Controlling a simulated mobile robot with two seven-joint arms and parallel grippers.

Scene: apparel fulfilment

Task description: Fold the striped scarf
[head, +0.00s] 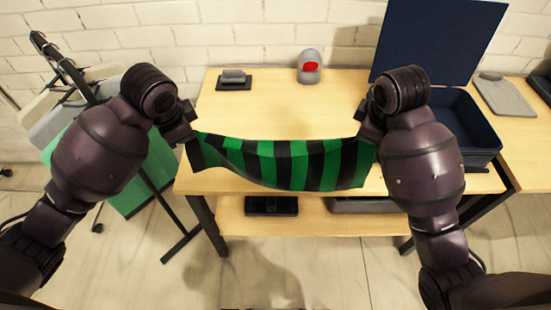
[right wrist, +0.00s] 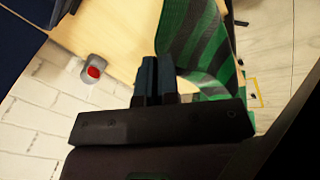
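The green and black striped scarf (head: 285,162) hangs stretched between my two grippers in the head view, sagging in the middle in front of the table's front edge. My left gripper (head: 190,138) is at the scarf's left end and appears shut on it. My right gripper (head: 365,133) is at its right end. In the right wrist view the right gripper's fingers (right wrist: 158,80) are close together at the edge of the scarf (right wrist: 200,45). The exact pinch points are partly hidden by my own wrists.
The wooden table (head: 270,105) is clear behind the scarf. A grey device with a red spot (head: 309,67) and a small dark-based item (head: 233,79) stand at its back. A dark blue open box (head: 455,125) is at right. A garment rack (head: 75,75) stands left.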

